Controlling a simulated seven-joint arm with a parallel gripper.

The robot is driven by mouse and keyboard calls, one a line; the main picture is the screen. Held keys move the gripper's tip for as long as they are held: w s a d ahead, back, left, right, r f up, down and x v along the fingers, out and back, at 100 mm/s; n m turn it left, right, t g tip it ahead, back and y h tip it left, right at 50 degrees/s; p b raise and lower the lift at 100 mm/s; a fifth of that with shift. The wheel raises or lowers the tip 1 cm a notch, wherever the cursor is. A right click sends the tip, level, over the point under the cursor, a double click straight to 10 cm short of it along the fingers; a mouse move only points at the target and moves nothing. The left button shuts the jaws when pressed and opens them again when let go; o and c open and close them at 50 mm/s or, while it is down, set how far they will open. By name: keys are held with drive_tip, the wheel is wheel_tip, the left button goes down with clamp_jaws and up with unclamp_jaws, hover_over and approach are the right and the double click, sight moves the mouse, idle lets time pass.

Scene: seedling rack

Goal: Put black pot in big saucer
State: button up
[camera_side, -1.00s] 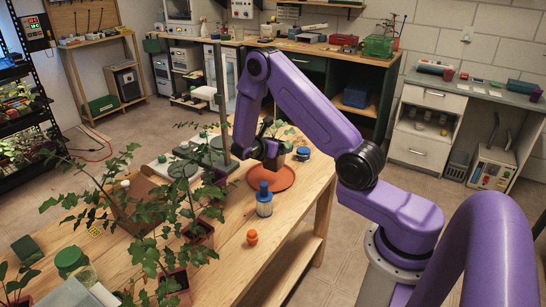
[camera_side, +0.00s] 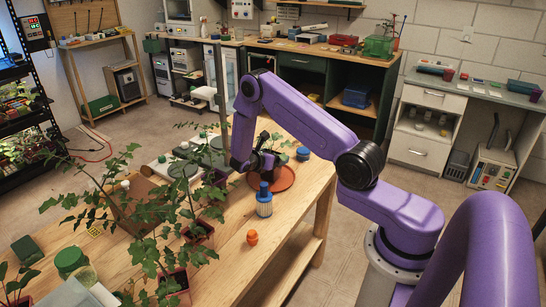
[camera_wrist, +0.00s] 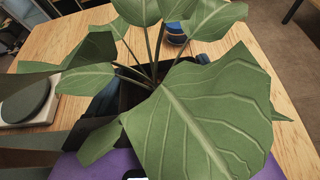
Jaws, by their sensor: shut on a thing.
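The big saucer (camera_side: 287,179), a flat orange-brown dish, lies on the bench just right of and partly behind my gripper. In the side view my gripper and the pot overlap its left part. I cannot tell whether the pot touches the saucer. The saucer does not show in the wrist view.
A blue-capped clear bottle (camera_side: 264,203) stands close in front of the saucer. An orange small object (camera_side: 252,238) lies nearer the front. A blue tub (camera_side: 303,154) stands behind the saucer. Potted seedlings (camera_side: 150,225) crowd the left, with a grey post (camera_side: 222,80) behind.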

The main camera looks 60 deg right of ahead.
drive_tip(key=o, duration=1)
drive_tip(key=shift+f, duration=0.1)
drive_tip(key=shift+a+r, duration=0.25)
drive_tip(key=shift+a, duration=0.1)
drive_tip(key=s+a+r+m+y, duration=0.1)
drive_tip(key=s+a+r+y, duration=0.2)
drive_tip(key=a, duration=0.5)
drive_tip(key=s+a+r+m, duration=0.1)
drive_tip(key=s+a+r, duration=0.2)
drive_tip(key=a+r, duration=0.35)
drive_tip(key=s+a+r+m+y, duration=0.2)
drive_tip(key=s+a+r, duration=0.15)
drive_tip(key=a, duration=0.45)
drive_tip(key=s+a+r+y, duration=0.1)
drive_tip(key=s+a+y, duration=0.1)
drive_tip(key=s, duration=0.5)
drive_tip(key=s+a+r+m+y, duration=0.1)
drive_tip(key=s+a+r+y, duration=0.1)
drive_tip(key=s, duration=0.6)
drive_tip(key=s+a+r+y, duration=0.2)
drive_tip(key=s+a+y, duration=0.2)
drive_tip(key=s, duration=0.3)
drive_tip(key=shift+s+a+y, duration=0.15)
drive_tip(key=shift+s+y, duration=0.2)
drive_tip(key=shift+y, duration=0.15)
